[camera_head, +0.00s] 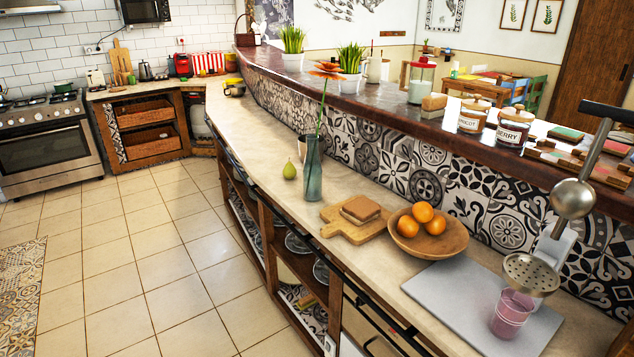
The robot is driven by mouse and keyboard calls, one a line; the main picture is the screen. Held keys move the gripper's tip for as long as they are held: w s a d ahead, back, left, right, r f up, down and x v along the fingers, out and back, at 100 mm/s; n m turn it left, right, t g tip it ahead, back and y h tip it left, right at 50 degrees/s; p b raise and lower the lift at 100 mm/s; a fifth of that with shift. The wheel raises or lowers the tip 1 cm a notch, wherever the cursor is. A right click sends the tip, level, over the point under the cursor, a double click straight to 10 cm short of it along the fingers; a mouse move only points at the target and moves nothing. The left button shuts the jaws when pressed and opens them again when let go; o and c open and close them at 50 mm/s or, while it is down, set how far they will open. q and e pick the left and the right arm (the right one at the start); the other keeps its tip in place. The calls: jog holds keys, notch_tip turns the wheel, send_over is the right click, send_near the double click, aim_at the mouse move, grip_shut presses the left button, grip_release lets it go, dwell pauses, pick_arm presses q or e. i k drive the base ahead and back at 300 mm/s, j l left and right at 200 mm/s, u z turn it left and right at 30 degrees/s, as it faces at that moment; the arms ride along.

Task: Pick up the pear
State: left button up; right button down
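The green pear (289,172) stands upright on the beige lower counter (262,160), near its left edge. A glass vase (313,172) with one orange flower stands just right of the pear, with a small gap between them. A cup-like vessel, partly hidden by the vase, is behind the pear. Neither of my grippers shows in the head view.
A wooden board (352,232) with bread and a wooden bowl (455,236) of oranges lie nearer on the counter. A grey mat (450,292) holds a pink cup (511,314). The tiled floor (150,260) on the left is clear.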

aim_at(289, 172)
jog(key=i+j+z, duration=0.15)
jog(key=i, duration=0.45)
jog(key=i+j+z, duration=0.2)
jog(key=i+j, duration=0.25)
jog(key=i+j+z, duration=0.15)
jog(key=i+j, duration=0.3)
jog(key=i, duration=0.2)
